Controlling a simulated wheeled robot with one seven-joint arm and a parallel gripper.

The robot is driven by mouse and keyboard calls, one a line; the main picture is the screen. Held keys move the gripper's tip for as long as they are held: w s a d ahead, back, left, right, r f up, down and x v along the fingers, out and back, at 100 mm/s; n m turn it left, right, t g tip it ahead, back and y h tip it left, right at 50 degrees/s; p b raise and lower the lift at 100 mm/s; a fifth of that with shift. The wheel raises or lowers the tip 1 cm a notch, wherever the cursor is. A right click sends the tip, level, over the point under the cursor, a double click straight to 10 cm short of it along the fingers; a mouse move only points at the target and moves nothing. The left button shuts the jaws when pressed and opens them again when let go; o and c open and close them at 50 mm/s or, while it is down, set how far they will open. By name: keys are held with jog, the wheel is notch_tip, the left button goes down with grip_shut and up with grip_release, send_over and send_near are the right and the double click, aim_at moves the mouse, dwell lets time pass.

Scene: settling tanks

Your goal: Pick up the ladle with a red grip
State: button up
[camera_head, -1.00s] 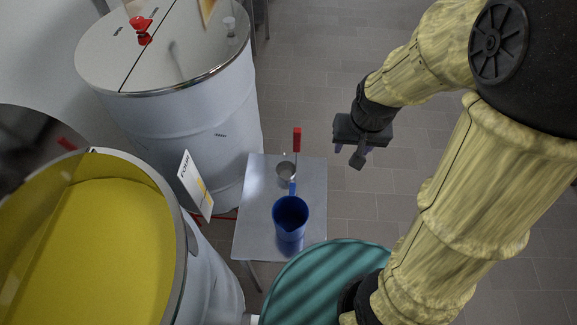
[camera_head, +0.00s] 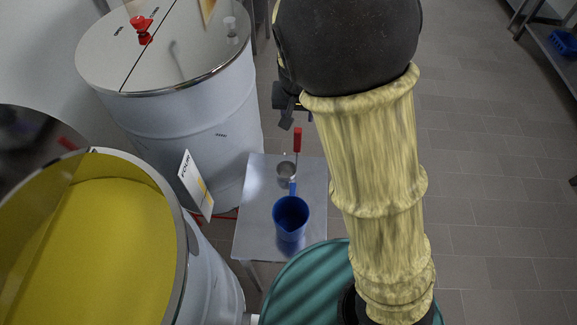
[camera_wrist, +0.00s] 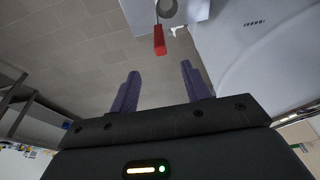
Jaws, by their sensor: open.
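The ladle (camera_head: 286,169) has a metal bowl and a red grip (camera_head: 297,139) that stands out past the back edge of the small metal table (camera_head: 257,221). In the wrist view the red grip (camera_wrist: 159,41) lies ahead of my fingers, apart from them, with part of the bowl (camera_wrist: 167,8) at the top edge. My gripper (camera_wrist: 158,80) is open, with nothing between its two purple fingers. In the head view my gripper (camera_head: 287,121) is just beyond the grip, partly hidden by my arm.
A blue jug (camera_head: 290,217) stands on the table in front of the ladle. A large white tank (camera_head: 190,125) is close to the table's left, and an open tank of yellow contents (camera_head: 110,240) is nearer.

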aim_at(298, 133)
jog(key=p+x, duration=0.1)
jog(key=x, duration=1.1)
jog(key=shift+f, duration=0.1)
jog(key=shift+p+x, duration=1.25)
jog(key=shift+x, duration=1.35)
jog(key=shift+w, duration=0.2)
grip_shut()
